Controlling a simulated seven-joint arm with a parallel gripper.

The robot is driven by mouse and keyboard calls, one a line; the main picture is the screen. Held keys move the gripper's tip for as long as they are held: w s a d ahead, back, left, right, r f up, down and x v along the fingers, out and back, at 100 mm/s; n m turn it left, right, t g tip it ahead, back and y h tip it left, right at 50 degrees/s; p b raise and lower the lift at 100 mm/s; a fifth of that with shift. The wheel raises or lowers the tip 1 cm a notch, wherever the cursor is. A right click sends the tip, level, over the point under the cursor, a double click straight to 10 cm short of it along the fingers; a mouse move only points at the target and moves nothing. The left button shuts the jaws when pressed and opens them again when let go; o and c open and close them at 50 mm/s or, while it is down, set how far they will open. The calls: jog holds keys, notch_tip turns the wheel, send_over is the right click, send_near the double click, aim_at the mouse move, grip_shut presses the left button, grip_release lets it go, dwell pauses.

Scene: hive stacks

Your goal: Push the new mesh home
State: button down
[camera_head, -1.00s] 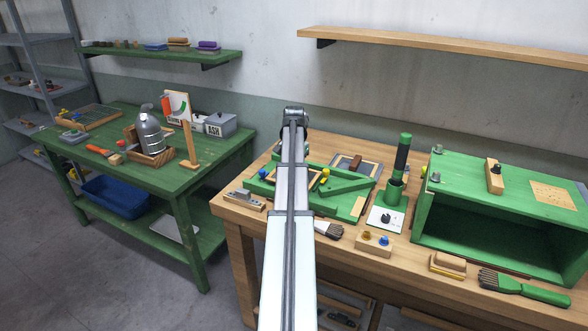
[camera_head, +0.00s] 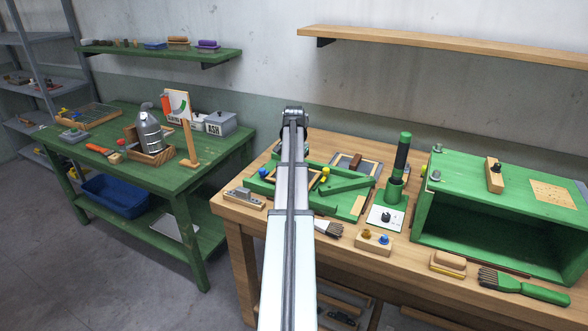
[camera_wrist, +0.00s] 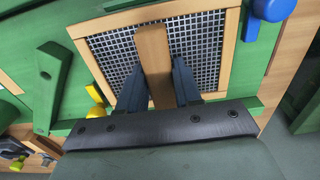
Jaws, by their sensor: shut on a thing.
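The mesh (camera_wrist: 205,45) is a grey grid in a pale wooden frame (camera_wrist: 232,45), set among green parts in the wrist view. My gripper (camera_wrist: 158,88) is shut on a wooden bar (camera_wrist: 154,55), one dark finger on each side. The bar lies across the view of the mesh; whether it touches the mesh I cannot tell. A blue knob (camera_wrist: 272,8) is at the frame's upper right and a yellow knob (camera_wrist: 95,95) at its lower left. In the head view, my arm hides my gripper and much of the green fixture (camera_head: 347,186).
On the wooden bench, a green tube tool (camera_head: 402,155), a block with two knobs (camera_head: 374,243), brushes and an open green box (camera_head: 500,215) stand to the right. A green table (camera_head: 225,150) stands at left.

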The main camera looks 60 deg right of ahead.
jog(key=shift+f, duration=0.65)
dwell(1.5)
jog(key=c, duration=0.7)
grip_release()
notch_tip(320, 180, up, 14)
jog(key=shift+f, duration=0.1)
dwell(0.4)
